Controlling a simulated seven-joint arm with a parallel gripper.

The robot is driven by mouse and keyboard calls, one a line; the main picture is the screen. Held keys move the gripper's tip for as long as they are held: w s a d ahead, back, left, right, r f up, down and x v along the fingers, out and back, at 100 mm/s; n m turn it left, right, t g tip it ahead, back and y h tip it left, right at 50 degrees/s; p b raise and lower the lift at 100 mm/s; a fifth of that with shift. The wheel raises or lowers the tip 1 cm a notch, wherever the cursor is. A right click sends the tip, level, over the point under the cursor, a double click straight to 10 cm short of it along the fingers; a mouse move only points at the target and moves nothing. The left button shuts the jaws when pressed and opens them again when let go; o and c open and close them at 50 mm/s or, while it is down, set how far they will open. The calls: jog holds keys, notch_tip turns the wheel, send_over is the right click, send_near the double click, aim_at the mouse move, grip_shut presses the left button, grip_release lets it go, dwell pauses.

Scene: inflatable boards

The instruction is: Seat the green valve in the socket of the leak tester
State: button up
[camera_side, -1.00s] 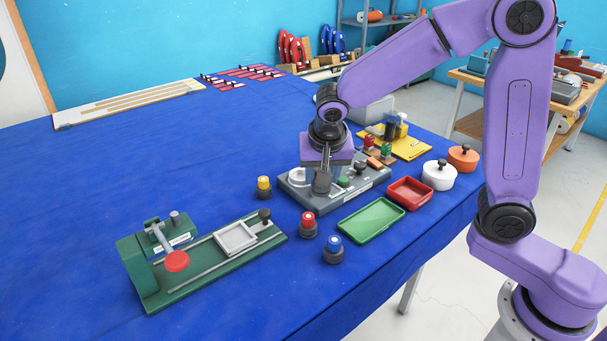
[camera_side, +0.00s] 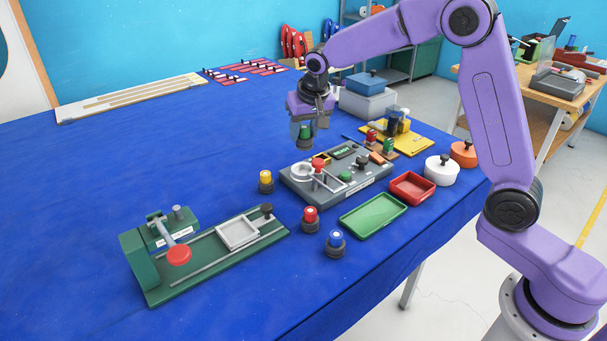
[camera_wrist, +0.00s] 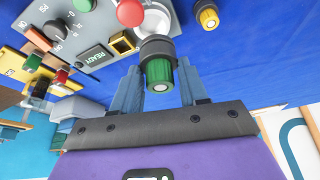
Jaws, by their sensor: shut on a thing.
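My gripper (camera_side: 304,143) is shut on the green valve (camera_side: 305,131), which has a green ribbed cap and a dark grey collar. In the wrist view the valve (camera_wrist: 159,74) sits between the two fingers (camera_wrist: 158,92), its cap towards the palm. It hangs above the back left part of the grey leak tester (camera_side: 372,183), apart from it. The tester has a READY display (camera_wrist: 95,56), a red knob (camera_side: 318,166), a green button (camera_side: 344,177), a brass-edged square opening (camera_wrist: 122,43) and a pale round fitting (camera_side: 299,172). In the wrist view the valve partly covers the fitting.
Green (camera_side: 373,217) and red (camera_side: 411,189) trays lie to the right. A green slide fixture (camera_side: 160,285) is front left.

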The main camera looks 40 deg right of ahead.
jog(key=shift+n, duration=0.4)
jog(key=shift+s+d+x, duration=0.15)
jog(key=shift+x, duration=1.6)
jog(key=shift+s+d+x, duration=0.15)
jog(key=shift+x, duration=1.6)
jog(key=shift+s+d+x, duration=0.15)
jog(key=shift+s+x, duration=0.05)
jog(key=shift+x, duration=1.55)
jog(key=shift+f, duration=0.3)
jog(key=o, duration=1.1)
jog(key=v, duration=1.2)
jog(key=shift+s+r, duration=0.1)
jog(key=shift+s, duration=0.05)
